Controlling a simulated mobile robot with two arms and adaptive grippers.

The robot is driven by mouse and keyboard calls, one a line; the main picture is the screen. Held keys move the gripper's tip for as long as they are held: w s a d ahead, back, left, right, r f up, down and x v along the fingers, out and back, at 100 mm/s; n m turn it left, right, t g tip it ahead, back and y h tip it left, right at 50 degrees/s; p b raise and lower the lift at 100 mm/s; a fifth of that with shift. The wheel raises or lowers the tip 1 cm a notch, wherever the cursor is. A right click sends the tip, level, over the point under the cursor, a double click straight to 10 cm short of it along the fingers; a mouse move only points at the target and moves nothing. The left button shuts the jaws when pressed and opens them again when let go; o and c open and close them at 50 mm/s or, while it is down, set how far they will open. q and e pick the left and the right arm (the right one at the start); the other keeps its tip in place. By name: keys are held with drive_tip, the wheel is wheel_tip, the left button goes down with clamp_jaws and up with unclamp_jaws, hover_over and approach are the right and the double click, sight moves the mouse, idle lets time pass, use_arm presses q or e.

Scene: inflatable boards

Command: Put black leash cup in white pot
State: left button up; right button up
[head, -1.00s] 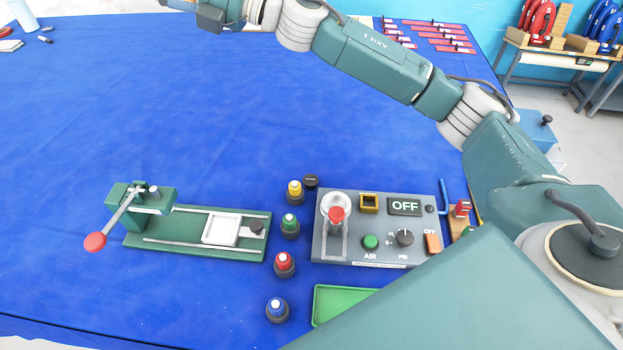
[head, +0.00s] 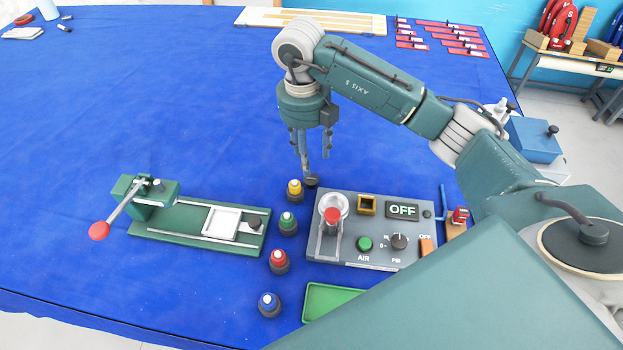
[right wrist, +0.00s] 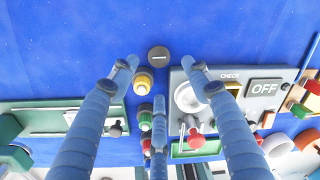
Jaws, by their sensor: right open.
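The black leash cup (head: 311,182), a small dark round piece, sits on the blue cloth at the panel's upper left corner. In the right wrist view its round top (right wrist: 158,53) shows a pale slot. The white pot (head: 333,204) is a round white recess on the grey panel; a red-knobbed lever partly covers it. My right gripper (head: 316,165) is open and empty, pointing down above and just behind the black cup. My left gripper is out of view.
Yellow (head: 294,189), green (head: 288,222), red (head: 279,261) and blue (head: 269,304) capped pieces stand in a column left of the grey panel (head: 375,250). A green lever fixture (head: 165,240) lies farther left. A green tray (head: 325,302) is in front.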

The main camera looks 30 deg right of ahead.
sight(311, 179)
wheel_tip(311, 179, down, 3)
drive_tip(key=shift+d+f+p, duration=0.1)
drive_tip(key=shift+f+p, duration=0.05)
drive_tip(key=shift+p, duration=0.2)
wheel_tip(311, 179, down, 5)
drive_tip(key=p, duration=0.2)
drive_tip(key=shift+p, duration=0.4)
drive_tip(key=shift+d+f, duration=0.1)
drive_tip(key=shift+f, duration=0.1)
drive_tip(key=c, duration=0.9)
